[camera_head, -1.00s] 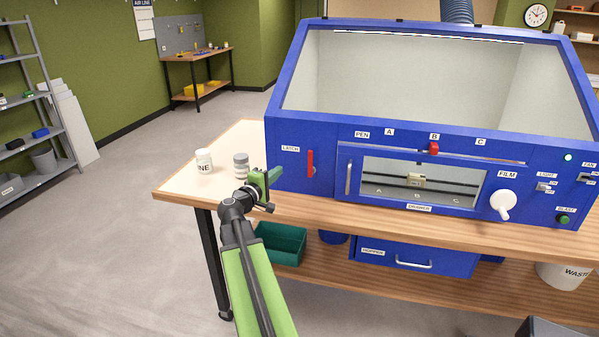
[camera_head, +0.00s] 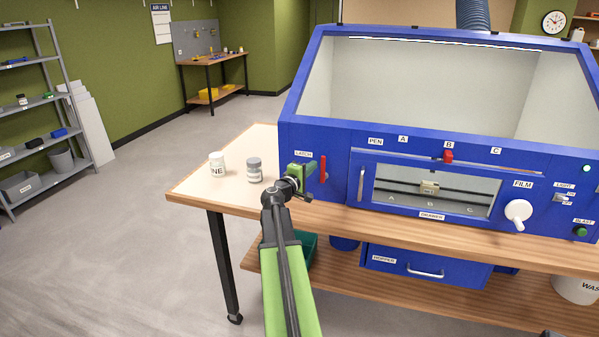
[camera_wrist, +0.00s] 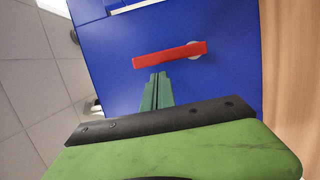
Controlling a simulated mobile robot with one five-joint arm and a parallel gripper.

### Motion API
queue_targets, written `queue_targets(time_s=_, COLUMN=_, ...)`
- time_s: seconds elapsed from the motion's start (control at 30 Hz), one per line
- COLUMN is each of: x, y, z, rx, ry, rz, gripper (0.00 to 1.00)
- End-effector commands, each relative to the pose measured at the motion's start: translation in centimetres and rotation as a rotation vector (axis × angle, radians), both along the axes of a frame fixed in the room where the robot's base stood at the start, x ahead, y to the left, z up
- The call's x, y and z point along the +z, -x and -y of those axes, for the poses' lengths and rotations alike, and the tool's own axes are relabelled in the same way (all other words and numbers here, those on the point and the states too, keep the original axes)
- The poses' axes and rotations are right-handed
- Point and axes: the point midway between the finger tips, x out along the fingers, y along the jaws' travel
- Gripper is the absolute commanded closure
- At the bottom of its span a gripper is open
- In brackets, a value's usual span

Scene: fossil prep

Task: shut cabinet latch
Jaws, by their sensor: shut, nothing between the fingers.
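The cabinet (camera_head: 337,190) is a blue box with a sloped window on the wooden bench. Its latch (camera_head: 323,168) is a red bar, upright in the head view, beside the drawer at the cabinet's left end. The latch also shows in the wrist view (camera_wrist: 168,55), lying across the picture with its round pivot (camera_wrist: 196,50) at the right end. My gripper (camera_head: 308,178) is just left of the latch in the head view. In the wrist view its green fingers (camera_wrist: 157,82) are together and empty, with the tips just below the bar. I cannot tell whether they touch it.
A white jar (camera_head: 217,165) and a grey-and-white jar (camera_head: 254,170) stand on the bench (camera_head: 215,190) left of my gripper. The drawer handle (camera_head: 362,184) and a white knob (camera_head: 519,213) stick out to the right. A green bin (camera_head: 306,248) sits on the lower shelf.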

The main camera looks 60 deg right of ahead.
Motion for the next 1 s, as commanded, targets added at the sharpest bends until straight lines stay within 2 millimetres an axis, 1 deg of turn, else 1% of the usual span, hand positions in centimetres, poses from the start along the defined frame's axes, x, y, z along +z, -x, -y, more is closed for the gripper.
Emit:
queue_targets(time_s=0.03, x=0.0, y=0.6, z=0.1, rx=-0.001, ry=0.0, rz=0.0, gripper=1.0)
queue_targets(time_s=0.1, x=0.0, y=1.0, z=0.3, rx=0.0, ry=0.0, rz=0.0, gripper=1.0)
queue_targets(time_s=0.4, x=0.0, y=1.1, z=0.4, rx=-0.001, ry=0.0, rz=0.0, gripper=1.0)
queue_targets(time_s=0.43, x=0.0, y=1.6, z=-2.9, rx=0.006, ry=0.0, rz=0.0, gripper=1.0)
queue_targets(time_s=0.47, x=0.0, y=1.2, z=-1.5, rx=0.001, ry=0.0, rz=0.0, gripper=1.0)
queue_targets(time_s=0.5, x=0.0, y=1.2, z=-0.7, rx=-0.001, ry=0.0, rz=0.001, gripper=1.0)
queue_targets(time_s=0.53, x=0.0, y=1.2, z=-0.3, rx=-0.002, ry=-0.001, rz=0.003, gripper=1.0)
queue_targets(time_s=0.77, x=0.3, y=1.5, z=0.5, rx=-0.001, ry=-0.016, rz=0.055, gripper=1.0)
queue_targets(time_s=1.0, x=0.8, y=2.7, z=0.9, rx=-0.003, ry=-0.064, rz=0.207, gripper=1.0)
